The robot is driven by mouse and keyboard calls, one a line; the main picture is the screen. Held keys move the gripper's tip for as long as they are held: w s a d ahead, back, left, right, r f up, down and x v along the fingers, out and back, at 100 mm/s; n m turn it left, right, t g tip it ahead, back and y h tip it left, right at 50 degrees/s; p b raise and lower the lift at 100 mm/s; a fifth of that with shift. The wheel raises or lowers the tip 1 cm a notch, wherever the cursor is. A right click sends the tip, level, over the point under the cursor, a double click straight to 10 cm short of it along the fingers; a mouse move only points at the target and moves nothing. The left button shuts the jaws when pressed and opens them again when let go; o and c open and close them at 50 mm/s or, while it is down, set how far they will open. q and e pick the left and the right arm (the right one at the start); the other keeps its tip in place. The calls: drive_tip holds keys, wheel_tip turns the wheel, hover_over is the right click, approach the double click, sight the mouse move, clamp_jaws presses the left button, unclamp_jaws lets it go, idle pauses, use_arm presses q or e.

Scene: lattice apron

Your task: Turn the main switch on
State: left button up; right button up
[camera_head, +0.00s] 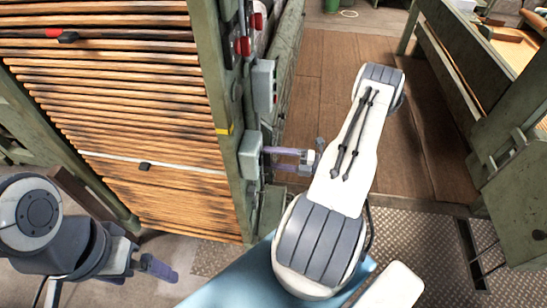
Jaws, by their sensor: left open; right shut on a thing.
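A small grey-green box (251,156), which looks like the main switch, is fixed low on the green post beside the lattice of wooden slats. My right gripper (269,158) reaches it from the right, its purple fingers at the box's right side. It is shut on a small part there, which looks like the switch's handle; the fingers hide most of it, and its on or off position cannot be told. My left gripper (160,268) is open and empty at the lower left, in front of the slats and well away from the switch.
A taller grey box (264,86) with buttons sits above on the same post, and red knobs (243,46) are higher up. The slatted lattice (130,120) fills the left. Wooden floor (320,60) lies open behind my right arm; a green frame (510,170) stands at the right.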

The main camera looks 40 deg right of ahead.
drive_tip(key=shift+d+m, duration=0.15)
drive_tip(key=shift+m, duration=0.45)
drive_tip(key=o, duration=1.1)
drive_tip(key=shift+s, duration=0.1)
drive_tip(key=b+v, duration=0.2)
drive_tip(key=v, duration=0.8)
drive_tip(key=shift+s+d+b, duration=0.1)
drive_tip(key=shift+b, duration=0.3)
